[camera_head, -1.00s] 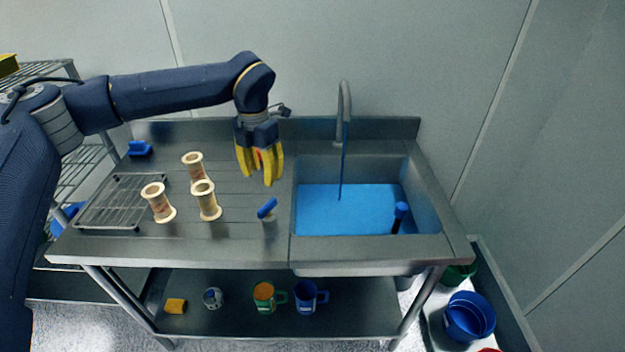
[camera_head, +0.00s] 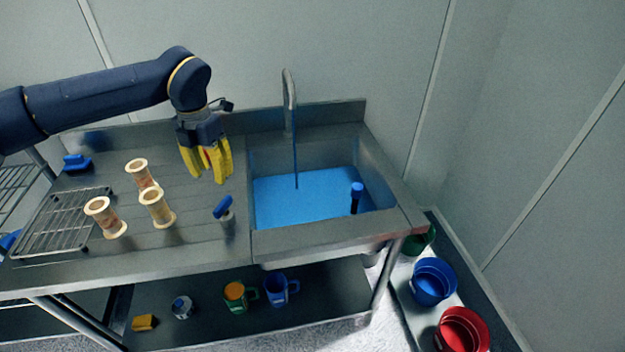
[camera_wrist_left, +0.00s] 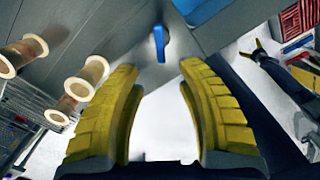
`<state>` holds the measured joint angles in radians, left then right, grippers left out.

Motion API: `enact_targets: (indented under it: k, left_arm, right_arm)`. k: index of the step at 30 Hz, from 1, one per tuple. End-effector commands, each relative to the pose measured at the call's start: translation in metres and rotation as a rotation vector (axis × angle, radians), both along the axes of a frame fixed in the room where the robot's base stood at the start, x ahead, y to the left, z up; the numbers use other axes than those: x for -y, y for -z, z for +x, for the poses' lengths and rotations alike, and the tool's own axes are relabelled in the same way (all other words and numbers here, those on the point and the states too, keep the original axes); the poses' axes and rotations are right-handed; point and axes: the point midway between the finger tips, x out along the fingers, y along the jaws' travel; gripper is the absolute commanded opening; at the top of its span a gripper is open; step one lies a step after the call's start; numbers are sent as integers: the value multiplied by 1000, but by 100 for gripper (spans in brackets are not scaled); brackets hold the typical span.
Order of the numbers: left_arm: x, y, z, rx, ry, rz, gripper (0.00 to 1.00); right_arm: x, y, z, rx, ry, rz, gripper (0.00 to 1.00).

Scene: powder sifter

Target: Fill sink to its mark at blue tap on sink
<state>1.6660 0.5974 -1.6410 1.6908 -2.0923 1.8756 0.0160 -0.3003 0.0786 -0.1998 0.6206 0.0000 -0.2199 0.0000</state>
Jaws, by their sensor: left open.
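The steel sink (camera_head: 385,165) is at the right end of the counter and holds blue water (camera_head: 310,197). A tall tap spout (camera_head: 290,105) stands behind it, and a thin blue stream runs down from it into the water. A blue-topped post (camera_head: 356,192) stands in the sink at its right side, partly under water. The blue tap handle (camera_head: 222,207) is on the counter just left of the sink; it also shows in the left wrist view (camera_wrist_left: 160,42). My left gripper (camera_head: 206,176) is open and empty above the counter, behind and slightly left of the handle.
Three cream spools (camera_head: 157,207) stand on the counter at left, near a wire rack (camera_head: 62,225). A blue object (camera_head: 77,164) lies at the back left. Mugs (camera_head: 276,290) stand on the lower shelf. Blue (camera_head: 433,281) and red (camera_head: 462,330) buckets are at right.

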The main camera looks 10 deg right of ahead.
Motion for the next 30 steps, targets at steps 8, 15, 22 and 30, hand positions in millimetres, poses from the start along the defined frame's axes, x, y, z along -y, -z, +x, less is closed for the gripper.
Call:
enact_targets:
  k: [8, 15, 22, 30]
  left_arm:
    - [13, -6, 1, 12, 23, 7, 37]
    - [36, -11, 33, -16, -23, 94, 37]
    - [37, -25, 60, -139, -69, 200, 37]
    - [24, -41, 65, -304, -75, 199, 37]
  right_arm:
    - [1, 0, 0, -1, -1, -1, 100]
    - [2, 0, 0, 0, -1, -2, 100]
    - [2, 0, 0, 0, -1, -2, 100]
    - [2, 0, -1, -1, -2, -3, 100]
